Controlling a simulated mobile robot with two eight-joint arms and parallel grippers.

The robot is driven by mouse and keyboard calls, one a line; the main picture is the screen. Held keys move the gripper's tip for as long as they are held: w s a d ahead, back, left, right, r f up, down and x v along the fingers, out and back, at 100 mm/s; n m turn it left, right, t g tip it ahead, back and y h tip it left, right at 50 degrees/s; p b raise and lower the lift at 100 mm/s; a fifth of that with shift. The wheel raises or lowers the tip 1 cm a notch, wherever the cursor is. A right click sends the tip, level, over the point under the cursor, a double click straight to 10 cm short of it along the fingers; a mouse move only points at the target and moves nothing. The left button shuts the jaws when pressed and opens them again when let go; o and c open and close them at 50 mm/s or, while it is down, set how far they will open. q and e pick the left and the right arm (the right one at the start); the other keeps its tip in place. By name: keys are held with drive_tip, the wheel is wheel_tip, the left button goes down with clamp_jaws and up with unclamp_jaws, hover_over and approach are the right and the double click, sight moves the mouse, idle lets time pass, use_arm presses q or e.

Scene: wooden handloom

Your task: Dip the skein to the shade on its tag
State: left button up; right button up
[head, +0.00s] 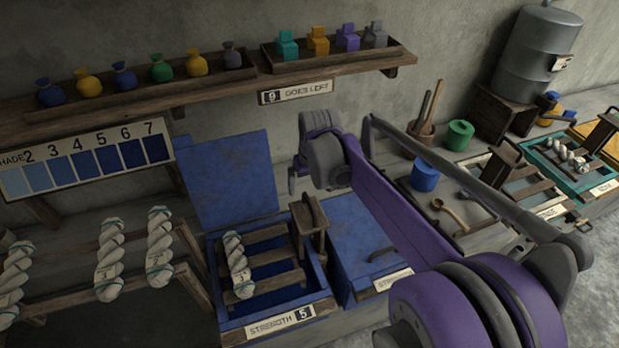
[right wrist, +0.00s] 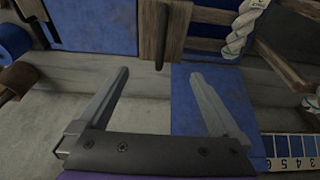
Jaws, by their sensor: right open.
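A white twisted skein (head: 237,265) lies on the wooden slats of an open blue vat (head: 219,311) labelled STRENGTH 5. The skein also shows in the right wrist view (right wrist: 243,28). A wooden post with a dark handle (head: 314,212) stands at the vat's right side. My right gripper (head: 297,172) is above and behind the vat, near its raised blue lid (head: 230,180). In the right wrist view its fingers (right wrist: 158,76) are spread and empty, with the dark handle beyond them. My left gripper is not in view.
A shade chart (head: 88,160) numbered to 7 is at the left. Several white skeins (head: 108,260) hang on a wooden rack. A closed blue vat (head: 365,250) adjoins the open one. A teal vat (head: 550,165) at the right holds another skein. Shelves (head: 150,95) run above.

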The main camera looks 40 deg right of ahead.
sight(310, 203)
drive_tip(key=f+b, duration=0.1)
drive_tip(key=f, duration=0.3)
drive_tip(key=f+b, duration=0.2)
drive_tip(key=f, duration=0.1)
drive_tip(key=shift+s+f, duration=0.2)
drive_tip(key=shift+f, duration=0.2)
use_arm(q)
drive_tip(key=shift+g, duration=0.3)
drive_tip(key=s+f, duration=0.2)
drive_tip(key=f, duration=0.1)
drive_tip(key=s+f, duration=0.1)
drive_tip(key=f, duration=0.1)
use_arm(e)
drive_tip(key=shift+r, duration=0.2)
drive_tip(key=shift+w+f+b, duration=0.25)
drive_tip(key=shift+f+b, duration=0.05)
drive_tip(key=shift+f, duration=0.1)
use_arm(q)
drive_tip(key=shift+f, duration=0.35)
use_arm(e)
drive_tip(key=shift+s+r, duration=0.1)
clamp_jaws()
